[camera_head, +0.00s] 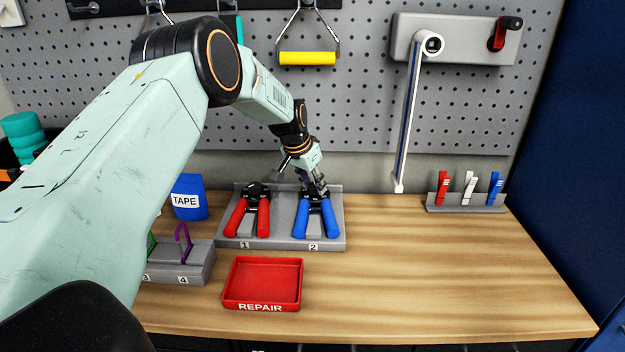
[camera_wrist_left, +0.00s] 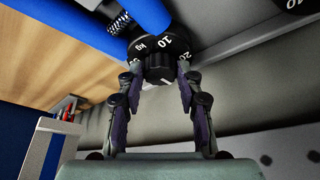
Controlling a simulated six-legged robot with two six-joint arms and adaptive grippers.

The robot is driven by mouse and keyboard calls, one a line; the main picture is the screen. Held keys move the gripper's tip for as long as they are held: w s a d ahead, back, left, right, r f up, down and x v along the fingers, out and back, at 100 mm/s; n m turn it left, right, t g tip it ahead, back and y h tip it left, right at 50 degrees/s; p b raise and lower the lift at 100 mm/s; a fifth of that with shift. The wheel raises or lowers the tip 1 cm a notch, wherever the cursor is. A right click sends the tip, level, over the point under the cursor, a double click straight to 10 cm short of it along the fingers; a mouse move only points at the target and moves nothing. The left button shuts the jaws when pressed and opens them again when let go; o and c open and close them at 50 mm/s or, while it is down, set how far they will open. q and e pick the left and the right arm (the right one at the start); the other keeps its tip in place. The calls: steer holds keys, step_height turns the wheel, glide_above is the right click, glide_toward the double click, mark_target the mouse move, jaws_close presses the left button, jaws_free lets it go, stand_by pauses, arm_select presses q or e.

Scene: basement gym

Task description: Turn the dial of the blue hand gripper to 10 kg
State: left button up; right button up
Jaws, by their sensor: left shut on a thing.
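The blue hand gripper (camera_head: 315,216) lies in slot 2 of a grey holder (camera_head: 278,243), its blue handles toward me. My left gripper (camera_head: 318,186) is above its dark head. In the left wrist view the black dial (camera_wrist_left: 158,66) sits between the fingertips of my left gripper (camera_wrist_left: 160,79), which is shut on it. The ring behind the dial shows "10" and "kg" near the top and "20" to the right. A short pale mark shows on the dial's face; which number it points at I cannot tell. My right gripper is not in view.
A red hand gripper (camera_head: 249,217) lies in slot 1, close on the left. A red REPAIR tray (camera_head: 262,284) is in front. A blue TAPE box (camera_head: 188,198) and a numbered grey rack (camera_head: 190,267) are left.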

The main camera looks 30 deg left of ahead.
arm_select(q)
steer(key=n+p, duration=0.1)
steer(key=p, duration=0.1)
steer(key=n+y+p, duration=0.1)
steer(key=n+p, duration=0.2)
steer(key=p, duration=0.2)
steer(key=shift+d+r+n+y, duration=0.15)
steer(key=shift+d+n+y, duration=0.15)
steer(key=shift+n+y, duration=0.1)
steer(key=shift+n+g+y+p, duration=0.3)
steer(key=shift+n+p, duration=0.3)
steer(key=shift+n, duration=0.2)
steer(key=shift+w+d+f+n+y, duration=0.15)
steer(key=shift+n+y, duration=0.25)
steer(key=shift+n, duration=0.5)
steer(key=shift+f+n+g+b, duration=0.15)
steer(key=shift+n+g+b, duration=0.3)
steer(key=shift+n, duration=0.45)
steer(key=n+b, duration=0.2)
steer(key=n+g+y+b, duration=0.1)
steer(key=n+b, duration=0.2)
steer(key=b, duration=0.2)
steer(key=shift+w+d+f+n+g+y, duration=0.15)
steer(key=shift+w+n+g+y, duration=0.15)
steer(key=shift+n+g, duration=0.1)
steer(key=shift+r+n+g+b, duration=0.2)
steer(key=shift+n+g+b, duration=0.35)
steer(key=shift+n+b, duration=1.5)
steer(key=shift+m+b, duration=0.45)
steer(key=shift+b, duration=0.25)
